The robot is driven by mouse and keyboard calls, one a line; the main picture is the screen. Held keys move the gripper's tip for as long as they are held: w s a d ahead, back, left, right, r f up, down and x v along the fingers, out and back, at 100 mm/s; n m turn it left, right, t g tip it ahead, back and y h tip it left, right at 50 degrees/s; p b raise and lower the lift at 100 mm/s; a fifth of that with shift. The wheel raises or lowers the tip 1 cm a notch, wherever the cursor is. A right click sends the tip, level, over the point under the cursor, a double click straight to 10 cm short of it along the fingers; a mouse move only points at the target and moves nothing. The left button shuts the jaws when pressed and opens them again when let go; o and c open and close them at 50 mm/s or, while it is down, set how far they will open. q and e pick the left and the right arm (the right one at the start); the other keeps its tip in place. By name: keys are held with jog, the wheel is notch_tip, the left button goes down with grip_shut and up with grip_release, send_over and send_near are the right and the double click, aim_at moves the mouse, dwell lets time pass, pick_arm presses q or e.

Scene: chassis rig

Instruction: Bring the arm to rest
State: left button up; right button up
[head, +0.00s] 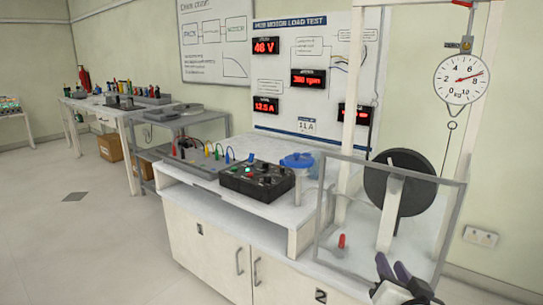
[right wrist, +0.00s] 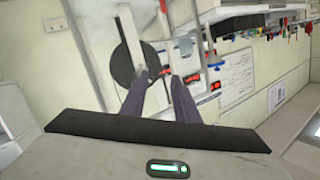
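My right gripper (head: 394,268) shows at the bottom right of the head view, in front of the bench's clear guard panel. Its two dark purple fingers stand apart with nothing between them. In the right wrist view the fingers (right wrist: 160,85) also show a gap, with the black disc and the wall beyond them. The rest of my right arm is mostly out of the head view. My left arm and gripper do not show.
A white bench (head: 290,215) carries a black control box (head: 256,181), a blue-lidded container (head: 297,160) and a clear guard (head: 385,225) around a black disc (head: 400,180). A dial scale (head: 461,79) hangs above. Open floor (head: 85,245) lies to the left.

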jog(key=s+a+f+n+g+y, duration=0.1)
jog(key=s+a+f+n+g, duration=0.15)
jog(key=s+f, duration=0.5)
jog(key=s+a+f+n+g+y, duration=0.1)
jog(key=s+a+f+n+y, duration=0.2)
jog(key=f, duration=0.7)
jog(key=s+a+f+n+g, duration=0.1)
jog(key=s+a+f, duration=0.1)
jog(key=s+f, duration=0.3)
jog(key=s+a+f+n+g+y, duration=0.1)
jog(key=s+f, duration=0.5)
jog(key=s, duration=0.7)
jog(key=shift+s+a+f+n+g, duration=0.2)
jog(key=shift+a+n+g, duration=0.45)
jog(key=shift+a, duration=0.35)
